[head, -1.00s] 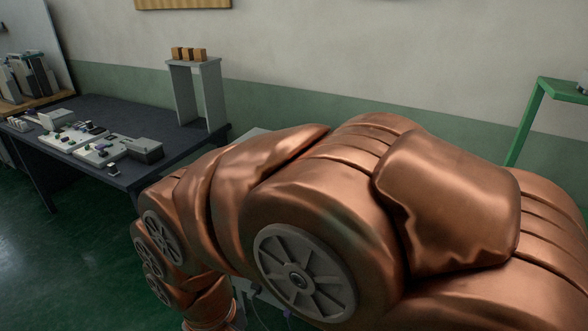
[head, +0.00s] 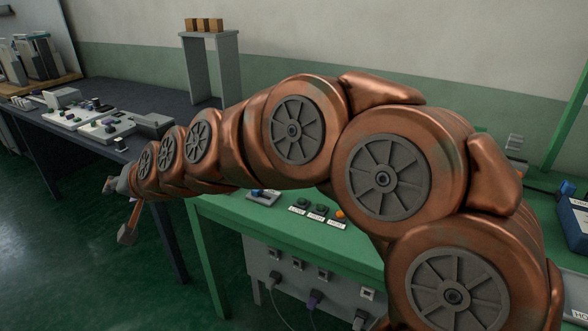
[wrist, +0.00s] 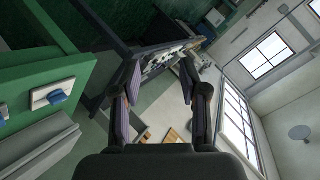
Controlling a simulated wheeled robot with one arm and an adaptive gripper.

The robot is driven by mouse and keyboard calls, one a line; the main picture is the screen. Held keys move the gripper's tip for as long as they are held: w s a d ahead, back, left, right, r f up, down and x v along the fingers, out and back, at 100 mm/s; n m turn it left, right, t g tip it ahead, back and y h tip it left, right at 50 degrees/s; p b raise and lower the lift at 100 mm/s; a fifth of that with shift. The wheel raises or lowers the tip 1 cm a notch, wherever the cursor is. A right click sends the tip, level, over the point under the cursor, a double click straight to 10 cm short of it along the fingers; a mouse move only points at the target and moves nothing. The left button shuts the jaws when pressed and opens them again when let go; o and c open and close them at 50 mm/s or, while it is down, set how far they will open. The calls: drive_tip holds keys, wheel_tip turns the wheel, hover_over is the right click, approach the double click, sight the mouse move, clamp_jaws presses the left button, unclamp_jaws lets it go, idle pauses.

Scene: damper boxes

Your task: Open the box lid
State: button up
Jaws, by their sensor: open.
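My gripper (wrist: 160,75) is open in the wrist view, with its two dark fingers apart and nothing between them. In the head view my copper arm reaches left across the front of the green bench (head: 225,213), and its end hangs in the air near the dark table. A dark blue box (head: 574,228) with white labels is cut off by the right edge of the head view, far from my gripper. I cannot tell whether its lid is shut. My arm hides part of the green bench and whatever stands behind it.
A dark table (head: 100,92) at the left carries white panels (head: 72,118) and a grey stand (head: 212,66) with orange-brown blocks on it. Buttons (head: 318,211) sit on the green bench, above a grey socket panel (head: 320,273). Green floor (head: 80,250) is clear at the lower left.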

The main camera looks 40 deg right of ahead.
drive_tip(key=w+d+f+m+t+h+b, duration=0.1)
drive_tip(key=w+d+m+h+b, duration=0.25)
drive_tip(key=d, duration=0.35)
drive_tip(key=w+d+m+t+h+b, duration=0.25)
drive_tip(key=d+m+h, duration=0.2)
drive_tip(key=d, duration=0.35)
drive_tip(key=w+d+f+m+t+h+b, duration=0.1)
drive_tip(key=w+d+m+h+b, duration=0.3)
drive_tip(key=d, duration=0.3)
drive_tip(key=s+d+f+m+g+h+b, duration=0.2)
drive_tip(key=s+d+f+m+g, duration=0.1)
drive_tip(key=d, duration=0.3)
drive_tip(key=s+d+f+m+g+h+b, duration=0.2)
drive_tip(key=s+d+f+m+g+h, duration=0.1)
drive_tip(key=d+m, duration=0.3)
drive_tip(key=s+d+f+m+g+h+b, duration=0.2)
drive_tip(key=s+d+f+m+g+h, duration=0.1)
drive_tip(key=d, duration=0.4)
drive_tip(key=shift+s+d+f+m+g+b, duration=0.2)
drive_tip(key=shift+d+f+m+g+b, duration=0.2)
drive_tip(key=shift+f+m+g, duration=0.35)
drive_tip(key=shift+s+d+f, duration=0.1)
drive_tip(key=shift+s+d, duration=0.05)
drive_tip(key=shift+d, duration=0.15)
drive_tip(key=shift+b+x, duration=0.6)
drive_tip(key=shift+x, duration=3.1)
drive_tip(key=shift+r, duration=0.2)
clamp_jaws()
